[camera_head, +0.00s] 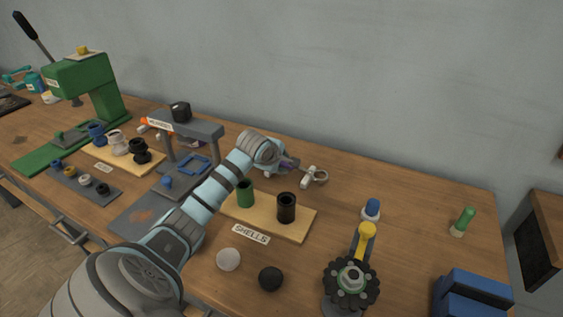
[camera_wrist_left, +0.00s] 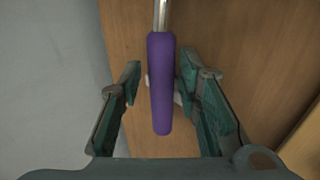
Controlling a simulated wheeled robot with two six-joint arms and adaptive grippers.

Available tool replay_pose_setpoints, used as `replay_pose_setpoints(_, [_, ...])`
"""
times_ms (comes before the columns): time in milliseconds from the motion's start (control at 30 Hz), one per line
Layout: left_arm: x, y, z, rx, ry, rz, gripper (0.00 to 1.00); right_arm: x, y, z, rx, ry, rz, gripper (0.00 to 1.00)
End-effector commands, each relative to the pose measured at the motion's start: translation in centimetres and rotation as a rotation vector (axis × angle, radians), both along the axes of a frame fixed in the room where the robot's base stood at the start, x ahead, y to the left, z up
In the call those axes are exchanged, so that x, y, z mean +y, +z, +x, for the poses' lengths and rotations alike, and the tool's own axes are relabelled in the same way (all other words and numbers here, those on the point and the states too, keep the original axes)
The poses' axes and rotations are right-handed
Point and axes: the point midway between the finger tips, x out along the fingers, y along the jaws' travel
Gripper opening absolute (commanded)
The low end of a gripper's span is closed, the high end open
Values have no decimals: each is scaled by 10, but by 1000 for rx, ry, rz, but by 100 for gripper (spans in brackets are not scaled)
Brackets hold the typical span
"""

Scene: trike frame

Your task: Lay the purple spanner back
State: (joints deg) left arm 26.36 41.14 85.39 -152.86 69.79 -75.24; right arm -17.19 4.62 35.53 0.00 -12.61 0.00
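The purple spanner (camera_wrist_left: 161,85) shows in the left wrist view as a purple handle with a bright metal shaft running up out of frame. My left gripper (camera_wrist_left: 162,98) is open, with one finger on each side of the handle and a visible gap on both sides. In the head view my left gripper (camera_head: 288,168) is over the back of the bench, and a small patch of purple (camera_head: 287,162) shows beside it. The arm hides most of the spanner there. My right gripper is not in view.
A wooden board with a green cup (camera_head: 245,194) and a black cup (camera_head: 286,208) stands in front of the gripper. A grey stand (camera_head: 186,127) is left of the arm. A pale ring-ended piece (camera_head: 319,176) lies close right. The back right bench is mostly clear.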

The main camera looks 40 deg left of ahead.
Motion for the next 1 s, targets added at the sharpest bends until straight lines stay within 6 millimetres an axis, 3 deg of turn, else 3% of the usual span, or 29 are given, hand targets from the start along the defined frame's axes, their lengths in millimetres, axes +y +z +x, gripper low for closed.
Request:
replay_pose_setpoints(367, [0,3,-2,0,0,0,44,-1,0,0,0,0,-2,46])
replay_pose_setpoints(467, [-3,13,-11,-1,-1,3,44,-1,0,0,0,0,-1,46])
replay_pose_setpoints(800, [-23,75,-69,0,-1,7,44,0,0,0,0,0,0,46])
replay_pose_setpoints(1000, [-29,86,-80,2,-1,0,44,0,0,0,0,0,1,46])
